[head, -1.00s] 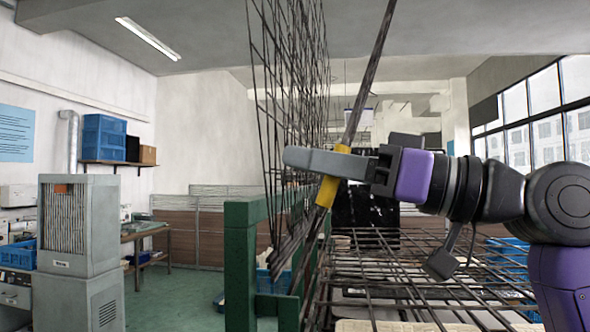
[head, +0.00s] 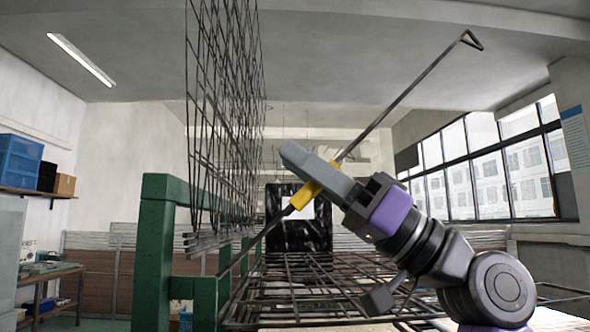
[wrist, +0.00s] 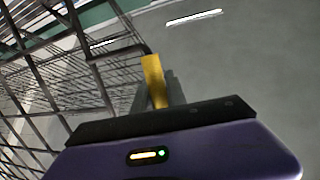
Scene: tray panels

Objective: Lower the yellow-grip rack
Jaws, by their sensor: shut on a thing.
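The yellow-grip rack shows as a dark metal bar (head: 415,85) slanting up to the right, with a bent end near the ceiling. Its yellow grip (head: 303,196) is at mid-picture in the head view. My gripper (head: 300,162) is shut on the yellow grip, reaching in from the lower right. Its grey finger covers part of the grip. In the wrist view the yellow grip (wrist: 153,78) stands between my fingers, with dark wire bars to its left. The rest of this rack is hard to separate from other wires.
Another wire rack (head: 225,110) stands upright at the left. A green post frame (head: 152,255) is below it. A flat wire rack (head: 300,285) lies low in the middle. A black panel (head: 298,235) with a white patch stands behind. Windows (head: 490,170) line the right.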

